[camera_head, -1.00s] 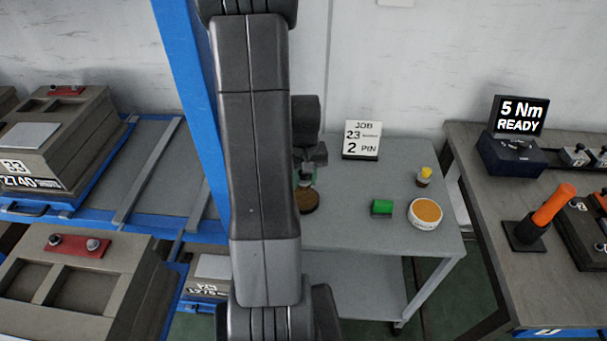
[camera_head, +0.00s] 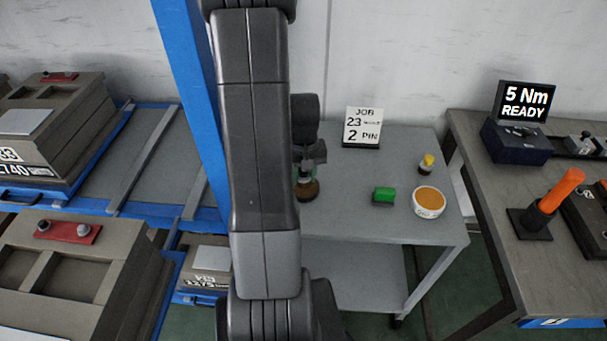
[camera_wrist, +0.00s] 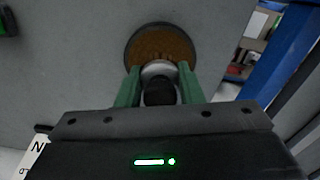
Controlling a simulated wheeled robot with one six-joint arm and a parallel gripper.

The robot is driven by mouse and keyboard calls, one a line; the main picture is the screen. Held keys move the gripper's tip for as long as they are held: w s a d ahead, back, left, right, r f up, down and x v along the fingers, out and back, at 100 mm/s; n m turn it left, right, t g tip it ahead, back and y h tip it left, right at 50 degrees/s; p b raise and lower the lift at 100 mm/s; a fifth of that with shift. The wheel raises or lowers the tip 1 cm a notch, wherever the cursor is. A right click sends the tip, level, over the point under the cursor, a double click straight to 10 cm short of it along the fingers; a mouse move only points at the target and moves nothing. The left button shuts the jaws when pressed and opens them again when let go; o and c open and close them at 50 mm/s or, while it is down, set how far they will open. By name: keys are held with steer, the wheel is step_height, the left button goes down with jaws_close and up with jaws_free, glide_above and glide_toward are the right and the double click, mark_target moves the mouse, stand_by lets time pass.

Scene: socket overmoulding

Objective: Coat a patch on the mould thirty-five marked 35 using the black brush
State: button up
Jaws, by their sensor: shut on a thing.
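My gripper (camera_wrist: 160,88) points down over the grey table, its green fingers shut on the black brush (camera_wrist: 159,92). I see the brush end-on, with its dark handle, a silver collar and brown bristles beyond. Under it is a round dark-rimmed dish (camera_wrist: 133,50) with a brown inside; whether the bristles touch it I cannot tell. In the head view my gripper (camera_head: 307,172) is partly behind my arm, with the dish (camera_head: 311,190) just below. Brown moulds stand at left, an upper one (camera_head: 90,128) and a lower one (camera_head: 120,262). I cannot make out a 35 on either.
The table (camera_head: 345,215) also bears a job sign (camera_head: 362,127), a green block (camera_head: 384,196), a white-rimmed tin (camera_head: 429,201) and a small yellow-topped item (camera_head: 427,164). A blue rack post (camera_head: 190,90) stands close left of my arm. A tool bench (camera_head: 470,145) is at right.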

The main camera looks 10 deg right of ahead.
steer(key=shift+f+b, duration=0.5)
steer(key=shift+f, duration=0.05)
stand_by(1.5)
steer(key=shift+r+p, duration=2.65)
steer(key=shift+r, duration=0.95)
steer(key=shift+f, duration=0.1)
